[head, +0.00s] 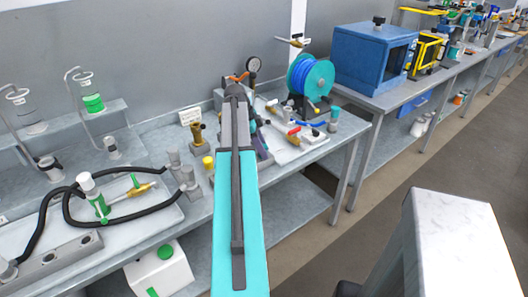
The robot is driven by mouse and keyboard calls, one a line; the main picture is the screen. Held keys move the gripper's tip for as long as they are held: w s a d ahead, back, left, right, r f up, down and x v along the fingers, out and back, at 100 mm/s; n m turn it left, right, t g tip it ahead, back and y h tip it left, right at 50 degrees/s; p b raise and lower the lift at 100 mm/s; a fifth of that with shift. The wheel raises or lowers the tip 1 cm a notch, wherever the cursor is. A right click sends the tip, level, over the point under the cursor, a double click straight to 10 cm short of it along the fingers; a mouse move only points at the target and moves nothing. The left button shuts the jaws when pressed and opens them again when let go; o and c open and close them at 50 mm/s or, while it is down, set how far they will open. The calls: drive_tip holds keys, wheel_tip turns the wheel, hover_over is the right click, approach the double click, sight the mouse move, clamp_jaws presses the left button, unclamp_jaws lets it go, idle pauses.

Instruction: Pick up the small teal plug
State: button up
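A small teal cylinder (334,115), which looks like the teal plug, stands upright near the right end of the long grey bench. It is small in the head view, so its details are unclear. My teal and grey arm rises through the middle of the picture and bends down over the bench. Its far end is mostly hidden behind the upper link, left of the teal cylinder and apart from it. I cannot make out my gripper's fingertips or whether anything is between them.
A blue hose reel (310,77) stands behind the teal cylinder. Valves with red and blue handles lie on a white tray (285,148) to its left. Black hoses (118,222) loop across the left bench. A white-topped grey stand (462,240) is at lower right, beside open floor.

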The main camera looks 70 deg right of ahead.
sight(265, 146)
drive_tip(key=c, duration=0.5)
drive_tip(key=shift+r, duration=0.15)
drive_tip(key=shift+r+b, duration=0.65)
drive_tip(key=shift+r, duration=0.9)
drive_tip(key=shift+s+a+r+b, duration=0.3)
drive_tip(key=shift+s+a+b, duration=0.2)
drive_tip(key=shift+a, duration=2.1)
drive_tip(key=shift+s+a+r+b, duration=0.25)
drive_tip(key=shift+s+a+b, duration=0.3)
drive_tip(key=shift+a, duration=2.1)
drive_tip(key=shift+s+a+r+b, duration=0.3)
drive_tip(key=shift+s+a+b, duration=0.2)
drive_tip(key=shift+a, duration=2.1)
